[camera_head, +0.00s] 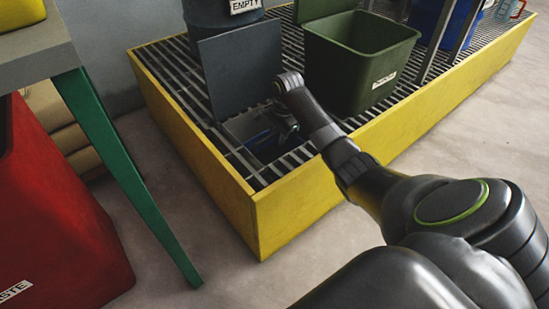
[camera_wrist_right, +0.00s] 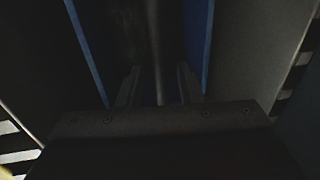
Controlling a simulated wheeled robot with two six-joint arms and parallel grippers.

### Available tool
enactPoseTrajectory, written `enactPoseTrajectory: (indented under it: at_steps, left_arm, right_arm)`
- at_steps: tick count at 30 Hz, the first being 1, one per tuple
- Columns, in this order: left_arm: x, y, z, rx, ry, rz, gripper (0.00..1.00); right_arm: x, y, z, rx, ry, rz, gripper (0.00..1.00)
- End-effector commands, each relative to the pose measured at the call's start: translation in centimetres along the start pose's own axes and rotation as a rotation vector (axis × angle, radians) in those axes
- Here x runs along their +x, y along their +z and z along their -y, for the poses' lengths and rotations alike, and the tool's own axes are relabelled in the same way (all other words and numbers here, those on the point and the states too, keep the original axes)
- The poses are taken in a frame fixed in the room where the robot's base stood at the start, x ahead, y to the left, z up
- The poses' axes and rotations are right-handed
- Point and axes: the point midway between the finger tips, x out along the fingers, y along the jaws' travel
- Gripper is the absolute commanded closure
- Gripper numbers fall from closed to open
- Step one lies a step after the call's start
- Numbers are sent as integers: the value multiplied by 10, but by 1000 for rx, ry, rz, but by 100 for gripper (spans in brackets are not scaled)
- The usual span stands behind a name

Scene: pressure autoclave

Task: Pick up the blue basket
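The blue basket (camera_head: 258,138) sits down inside a grey open-topped box (camera_head: 238,124) whose dark lid (camera_head: 240,68) stands raised behind it. My right arm reaches into the box from the right, and its gripper (camera_head: 284,132) is low at the opening, partly hidden by my wrist. In the right wrist view, the two fingers (camera_wrist_right: 158,88) are apart, with a thin grey bar (camera_wrist_right: 155,50) between them and gaps on both sides. The basket's blue edges (camera_wrist_right: 88,50) run along either side. The view is dark, so contact is unclear. My left gripper is not in view.
The box stands in a yellow-edged grated platform (camera_head: 300,205). A green bin (camera_head: 345,75) is close to the right of my wrist, and a blue drum (camera_head: 215,14) is behind the lid. A green-legged table (camera_head: 125,170) and red bin (camera_head: 60,215) stand left. Floor in front is clear.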

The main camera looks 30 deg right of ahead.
Motion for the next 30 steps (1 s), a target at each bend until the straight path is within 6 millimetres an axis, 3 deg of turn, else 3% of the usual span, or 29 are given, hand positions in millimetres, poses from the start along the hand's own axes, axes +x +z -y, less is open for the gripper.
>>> enactPoseTrajectory:
  at_steps: [3,11,30]
  left_arm:
    - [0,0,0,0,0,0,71]
    - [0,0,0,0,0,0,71]
    - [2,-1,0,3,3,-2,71]
  right_arm:
    - [0,0,0,0,0,0,68]
    - [0,0,0,0,0,0,100]
    - [-4,0,1,0,-2,0,100]
